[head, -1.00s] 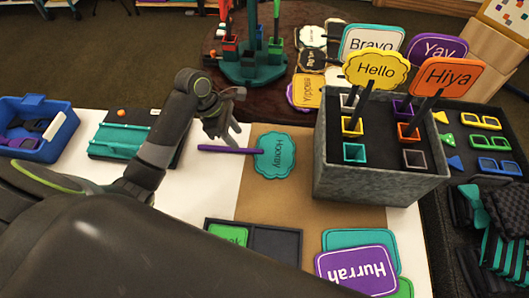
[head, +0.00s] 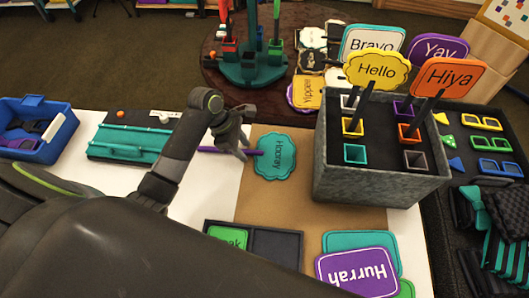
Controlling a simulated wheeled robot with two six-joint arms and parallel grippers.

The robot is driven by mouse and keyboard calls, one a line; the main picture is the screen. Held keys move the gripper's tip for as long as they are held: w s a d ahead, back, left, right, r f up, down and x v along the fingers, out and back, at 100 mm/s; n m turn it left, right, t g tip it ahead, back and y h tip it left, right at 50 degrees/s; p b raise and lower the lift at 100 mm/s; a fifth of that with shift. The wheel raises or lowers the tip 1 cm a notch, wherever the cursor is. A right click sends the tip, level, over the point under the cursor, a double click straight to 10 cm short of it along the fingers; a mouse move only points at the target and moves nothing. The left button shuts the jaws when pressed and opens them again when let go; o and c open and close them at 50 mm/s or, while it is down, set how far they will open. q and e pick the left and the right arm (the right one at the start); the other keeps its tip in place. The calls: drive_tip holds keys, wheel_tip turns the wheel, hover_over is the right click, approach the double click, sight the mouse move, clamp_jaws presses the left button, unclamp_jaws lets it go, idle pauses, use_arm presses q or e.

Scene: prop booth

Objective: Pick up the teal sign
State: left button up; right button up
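The teal sign (head: 274,157), a scalloped plate reading "Hooray", lies flat on the brown mat (head: 275,207). Its purple stick (head: 212,149) points left over the white table. My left gripper (head: 246,149) is at the stick, close to the plate's left edge. Its fingers look apart, one on each side of the stick; whether they touch it I cannot tell. The gripper hides part of the stick. My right gripper is not in view.
A grey box (head: 375,185) with coloured sockets holds upright signs on the right. A purple "Hurrah" sign (head: 352,274) partly covers another teal plate (head: 345,239) at the front. A dark two-part tray (head: 276,243) lies left of them. A blue bin (head: 62,133) stands far left.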

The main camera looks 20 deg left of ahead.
use_arm(q)
drive_tip(key=shift+f+p, duration=0.1)
drive_tip(key=shift+p, duration=0.2)
drive_tip(key=shift+c, duration=0.3)
clamp_jaws()
